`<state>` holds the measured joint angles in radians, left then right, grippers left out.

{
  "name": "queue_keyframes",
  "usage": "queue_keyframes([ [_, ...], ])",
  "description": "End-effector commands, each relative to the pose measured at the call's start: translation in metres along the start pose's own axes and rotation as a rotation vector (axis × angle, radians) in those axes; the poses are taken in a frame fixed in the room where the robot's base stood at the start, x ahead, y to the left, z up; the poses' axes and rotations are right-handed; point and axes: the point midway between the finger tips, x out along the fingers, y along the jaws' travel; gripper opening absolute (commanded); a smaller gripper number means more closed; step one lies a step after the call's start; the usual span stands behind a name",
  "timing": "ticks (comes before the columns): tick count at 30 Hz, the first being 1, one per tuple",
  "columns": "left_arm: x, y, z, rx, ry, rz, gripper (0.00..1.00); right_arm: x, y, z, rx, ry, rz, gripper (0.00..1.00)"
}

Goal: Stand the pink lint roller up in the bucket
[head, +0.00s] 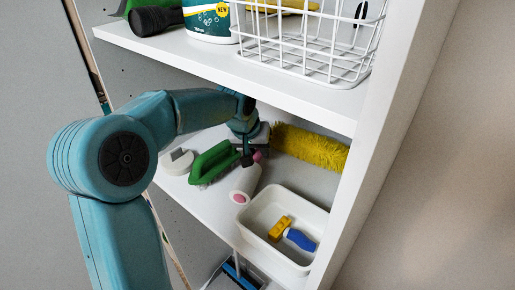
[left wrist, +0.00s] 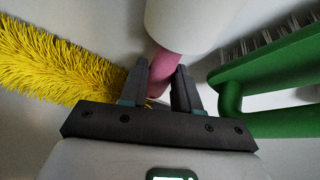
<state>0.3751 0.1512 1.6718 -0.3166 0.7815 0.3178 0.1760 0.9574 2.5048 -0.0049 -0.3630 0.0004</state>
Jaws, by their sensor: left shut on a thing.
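The pink lint roller (head: 244,184) has a white roll and a pink handle. It lies tilted on the middle shelf, just left of the bucket. My left gripper (head: 248,155) comes in from the left and is shut on the handle. In the left wrist view its fingers (left wrist: 160,88) are on either side of the pink handle (left wrist: 166,64), with the white roll (left wrist: 185,22) beyond. The bucket (head: 267,253) is a white open tub at the shelf's right, holding a yellow item (head: 279,228) and a blue-handled item (head: 300,240). My right gripper is not in view.
A green brush (head: 212,160) lies left of the roller, beside a white round item (head: 177,161). A yellow fluffy duster (head: 310,147) lies behind. The upper shelf (head: 280,88) with a wire basket (head: 310,45) hangs above. The hutch's side panel (head: 375,150) stands close right of the bucket.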

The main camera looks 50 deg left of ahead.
Motion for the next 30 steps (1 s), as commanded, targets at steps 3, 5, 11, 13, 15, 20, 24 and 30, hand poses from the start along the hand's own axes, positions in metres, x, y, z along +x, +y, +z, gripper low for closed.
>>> queue_keyframes([
  [3,0.001,0.0,0.0,-0.001,0.001,0.0,0.0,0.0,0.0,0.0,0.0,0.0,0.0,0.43],
  [5,0.001,0.0,0.0,0.0,0.001,0.0,0.0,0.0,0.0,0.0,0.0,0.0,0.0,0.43],
  [11,0.005,-0.001,0.002,0.0,0.001,0.0,0.0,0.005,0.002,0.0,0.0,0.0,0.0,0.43],
  [13,0.003,-0.001,0.002,0.0,0.001,0.0,0.54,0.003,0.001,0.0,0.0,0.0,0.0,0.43],
  [15,0.003,-0.001,0.002,0.0,0.001,0.0,0.57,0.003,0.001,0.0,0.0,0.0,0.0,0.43],
  [20,0.003,-0.001,0.002,0.0,0.001,0.0,0.57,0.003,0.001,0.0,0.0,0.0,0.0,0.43],
  [24,-0.002,0.0,-0.001,0.0,0.001,0.0,0.57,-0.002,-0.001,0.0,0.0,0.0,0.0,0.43],
  [30,-0.036,0.0,0.0,0.001,0.006,0.001,0.57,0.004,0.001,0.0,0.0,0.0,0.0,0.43],
])
